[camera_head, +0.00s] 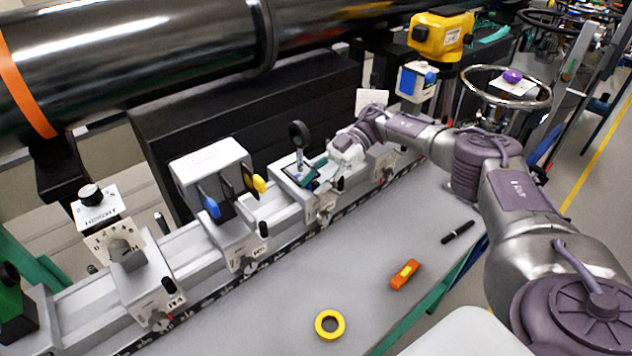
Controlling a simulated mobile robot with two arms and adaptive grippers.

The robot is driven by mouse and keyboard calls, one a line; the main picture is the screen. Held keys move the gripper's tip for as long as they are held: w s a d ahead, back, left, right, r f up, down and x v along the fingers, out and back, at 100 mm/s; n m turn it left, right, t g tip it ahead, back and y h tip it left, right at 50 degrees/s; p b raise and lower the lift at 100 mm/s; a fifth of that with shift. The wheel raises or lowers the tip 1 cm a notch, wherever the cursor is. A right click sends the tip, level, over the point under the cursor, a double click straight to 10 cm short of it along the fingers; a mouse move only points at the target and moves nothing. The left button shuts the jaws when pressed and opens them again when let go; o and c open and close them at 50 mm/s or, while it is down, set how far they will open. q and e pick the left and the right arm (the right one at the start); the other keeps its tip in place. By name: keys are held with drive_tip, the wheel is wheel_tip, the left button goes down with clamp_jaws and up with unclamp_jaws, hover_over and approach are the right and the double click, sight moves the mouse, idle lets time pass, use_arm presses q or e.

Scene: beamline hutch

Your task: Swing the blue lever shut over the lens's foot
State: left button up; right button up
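The lens (299,133) is a dark round ring upright on a thin post, above a rail carriage (291,183) in the middle of the bench. The post's foot is small and partly hidden. Small blue and green parts (307,174) show on the carriage beside the post. The blue lever is probably among them, but I cannot tell its exact angle. My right gripper (329,166) reaches in from the right, low over the carriage and close to these parts. Its fingers are too small and overlapped to show whether they are open or touching the lever. My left gripper is out of view.
A white box unit (209,165) with blue and yellow paddles stands left on the rail. A thick black pipe (130,60) runs overhead behind. Yellow tape (329,334), an orange tool (404,274) and a black pen (457,232) lie on the otherwise clear bench front.

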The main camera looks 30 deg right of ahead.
sight(316, 182)
wheel_tip(316, 182, up, 10)
drive_tip(key=shift+f, duration=0.1)
idle(0.6)
idle(0.4)
